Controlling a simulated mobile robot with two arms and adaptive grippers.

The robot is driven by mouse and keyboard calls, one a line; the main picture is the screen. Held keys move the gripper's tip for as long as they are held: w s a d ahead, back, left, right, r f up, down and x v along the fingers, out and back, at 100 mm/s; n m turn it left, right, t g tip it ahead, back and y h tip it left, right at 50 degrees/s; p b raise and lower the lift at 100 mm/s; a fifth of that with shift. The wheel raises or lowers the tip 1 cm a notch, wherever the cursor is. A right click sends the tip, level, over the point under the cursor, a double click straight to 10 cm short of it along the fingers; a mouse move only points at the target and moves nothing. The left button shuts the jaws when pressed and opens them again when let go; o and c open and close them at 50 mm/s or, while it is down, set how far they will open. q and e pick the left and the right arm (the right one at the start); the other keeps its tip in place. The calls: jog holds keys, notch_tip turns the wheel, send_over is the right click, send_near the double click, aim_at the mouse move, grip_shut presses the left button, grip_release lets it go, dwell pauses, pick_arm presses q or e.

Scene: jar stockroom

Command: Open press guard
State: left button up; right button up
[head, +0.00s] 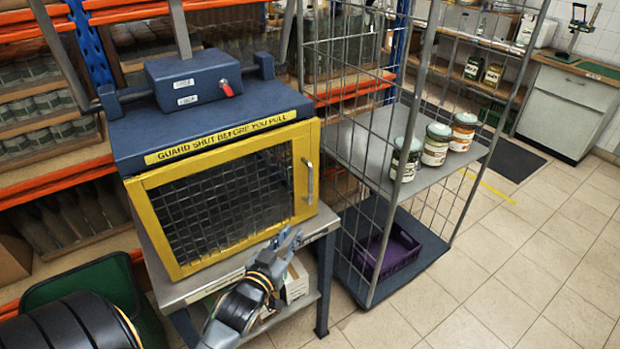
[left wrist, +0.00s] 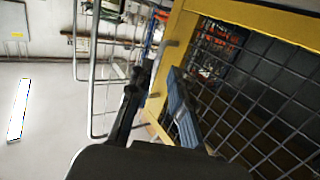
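The press guard (head: 152,212) is a yellow frame with dark wire mesh on the front of the blue press (head: 215,118). It looks shut in the head view. Its upright grey handle (head: 309,182) is at the right side of the frame. My left gripper (head: 289,240) is in front of the press, below and a little left of the handle, with nothing held. In the left wrist view its two fingers (left wrist: 157,80) stand apart, close to the yellow guard frame (left wrist: 245,27) and the mesh. My right gripper is not in view.
A wire cage trolley (head: 403,230) stands right of the press, with several lidded jars (head: 434,148) on its shelf and a purple crate (head: 388,252) below. A white box (head: 295,283) is on the press stand's lower shelf. Tiled floor is clear at the right.

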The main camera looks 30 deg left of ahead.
pick_arm(q)
jog(key=t, duration=0.1)
send_near(310, 184)
jog(key=w, duration=0.3)
jog(key=w+a+p, duration=0.1)
jog(key=w, duration=0.2)
jog(key=w+p, duration=0.1)
jog(key=w, duration=0.2)
jog(key=shift+w+a+f, duration=0.1)
jog(key=shift+a+f, duration=0.05)
jog(key=shift+a, duration=0.25)
jog(key=shift+w+a+f, duration=0.1)
jog(key=shift+w, duration=0.5)
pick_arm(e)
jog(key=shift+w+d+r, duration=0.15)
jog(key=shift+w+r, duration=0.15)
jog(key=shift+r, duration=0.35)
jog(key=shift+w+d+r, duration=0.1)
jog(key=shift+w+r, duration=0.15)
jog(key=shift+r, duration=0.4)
pick_arm(q)
grip_shut()
